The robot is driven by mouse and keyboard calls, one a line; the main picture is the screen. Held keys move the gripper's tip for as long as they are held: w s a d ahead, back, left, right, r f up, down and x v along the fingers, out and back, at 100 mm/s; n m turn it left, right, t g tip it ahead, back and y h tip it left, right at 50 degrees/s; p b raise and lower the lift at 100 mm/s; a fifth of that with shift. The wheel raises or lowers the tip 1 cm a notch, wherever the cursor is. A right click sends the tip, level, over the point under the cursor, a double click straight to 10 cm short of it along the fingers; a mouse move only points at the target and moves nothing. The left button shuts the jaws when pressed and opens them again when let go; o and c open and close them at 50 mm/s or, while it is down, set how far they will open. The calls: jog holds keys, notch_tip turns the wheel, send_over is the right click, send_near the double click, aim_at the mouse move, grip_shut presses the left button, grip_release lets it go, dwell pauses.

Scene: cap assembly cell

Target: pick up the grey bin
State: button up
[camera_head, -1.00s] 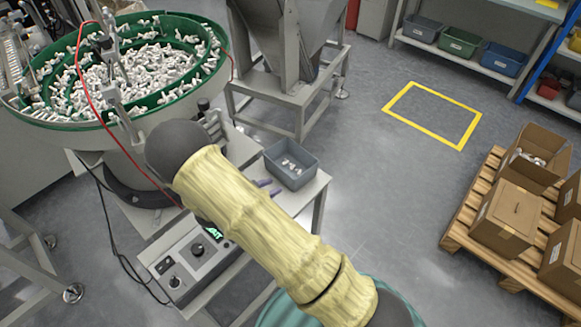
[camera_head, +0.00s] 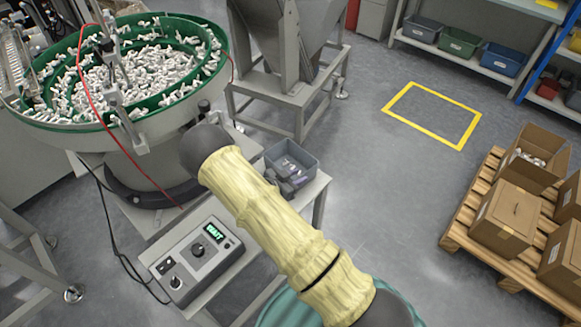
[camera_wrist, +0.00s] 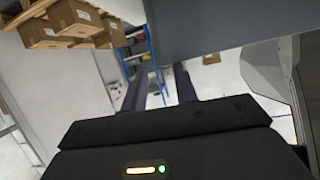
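The grey bin (camera_head: 308,162) sits on the small grey table left of centre in the head view. My gripper (camera_head: 294,179) is at its near side, its dark fingers overlapping the near wall and hiding part of the bin and its contents. In the wrist view, the two dark purple fingers of my gripper (camera_wrist: 158,88) stand apart with a clear gap between them. A flat grey surface (camera_wrist: 235,25), apparently the bin's wall, fills the upper right, close to the right fingertip. I cannot tell whether the fingers touch the bin.
A control box (camera_head: 197,262) with a lit display stands on the lower table. A green-rimmed feeder bowl (camera_head: 115,122) full of white parts is to the left. A metal stand (camera_head: 297,95) is behind the bin. Cartons (camera_head: 505,222) on a pallet are at right; floor between is clear.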

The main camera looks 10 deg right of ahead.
aim_at(304, 174)
jog(key=p+x, duration=0.1)
jog(key=x, duration=0.4)
jog(key=shift+w+f, duration=0.15)
jog(key=shift+c, duration=0.4)
grip_shut()
